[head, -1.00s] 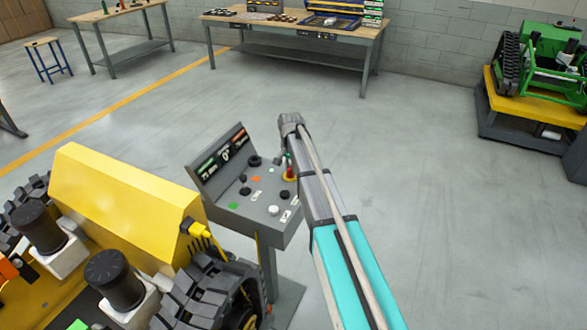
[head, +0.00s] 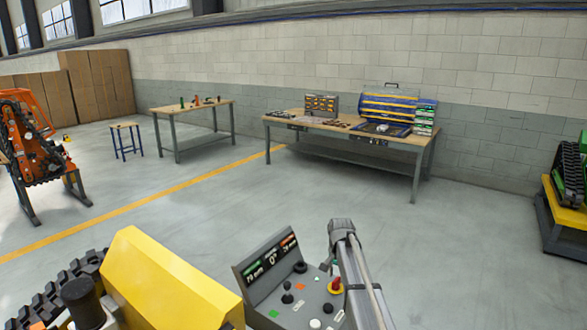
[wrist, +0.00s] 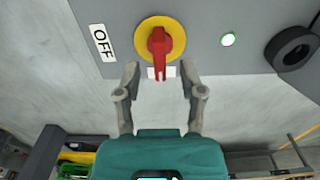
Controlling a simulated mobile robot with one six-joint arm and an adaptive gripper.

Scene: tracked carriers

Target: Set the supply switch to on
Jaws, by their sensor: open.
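The supply switch is a red handle (wrist: 161,45) on a yellow round plate (wrist: 143,44), set in a grey panel (wrist: 205,18). Its handle points toward my gripper in the wrist view. A white label reading OFF (wrist: 102,43) is left of it, and a pale label beneath the handle is partly hidden. In the head view the switch (head: 336,287) is beside my arm. My gripper (wrist: 160,68) is open and empty, with one finger on each side of the handle's end in the picture. I cannot tell whether they touch. The head view does not show the fingers clearly.
A yellow tracked machine (head: 165,285) stands left of the console. Workbenches (head: 345,140) stand at the back, with open floor before them.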

